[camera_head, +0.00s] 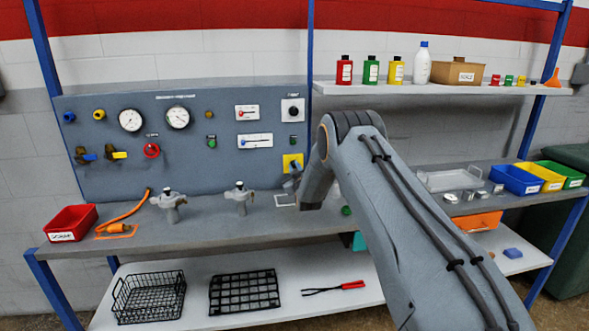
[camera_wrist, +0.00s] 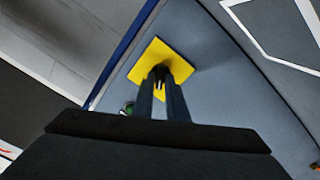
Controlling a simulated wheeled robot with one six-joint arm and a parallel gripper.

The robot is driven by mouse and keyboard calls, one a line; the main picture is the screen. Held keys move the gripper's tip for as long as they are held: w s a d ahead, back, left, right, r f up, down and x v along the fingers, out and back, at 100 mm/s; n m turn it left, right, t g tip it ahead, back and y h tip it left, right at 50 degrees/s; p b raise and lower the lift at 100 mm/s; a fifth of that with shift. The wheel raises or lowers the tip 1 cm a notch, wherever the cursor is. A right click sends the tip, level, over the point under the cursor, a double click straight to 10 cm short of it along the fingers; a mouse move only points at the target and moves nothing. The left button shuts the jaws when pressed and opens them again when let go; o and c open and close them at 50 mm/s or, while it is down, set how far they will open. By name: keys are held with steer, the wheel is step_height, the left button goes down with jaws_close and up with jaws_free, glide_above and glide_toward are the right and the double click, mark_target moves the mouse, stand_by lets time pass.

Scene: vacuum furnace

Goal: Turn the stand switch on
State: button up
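A yellow square plate (camera_head: 295,160) with a dark knob on it is mounted low at the right end of the grey panel; I take it to be the stand switch. In the wrist view the yellow plate (camera_wrist: 172,52) appears tilted like a diamond, straight ahead of my gripper. My gripper (camera_wrist: 161,77) has its two fingers close together, with a narrow gap, tips at the dark knob. The fingertips overlap the knob, so I cannot tell whether they grip it. In the head view my gripper (camera_head: 292,170) is small and partly hidden by my arm.
Above the plate is a white plate with a round black knob (camera_head: 293,109). The panel (camera_head: 215,160) also carries gauges, valves and sliders. Two grey fittings, one of them here (camera_head: 240,197), stand on the bench below. A blue frame post (camera_wrist: 125,52) runs beside the plate.

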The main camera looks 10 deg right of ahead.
jaws_close()
steer(key=shift+m+b, duration=0.3)
steer(key=shift+b, duration=0.1)
steer(key=m+b, duration=0.4)
steer(key=shift+d+f+m, duration=0.1)
steer(key=shift+f+m, duration=0.05)
steer(key=shift+m, duration=0.15)
steer(key=shift+d+m+b, duration=0.1)
steer(key=shift+m+b, duration=2.5)
steer(key=shift+m, duration=0.7)
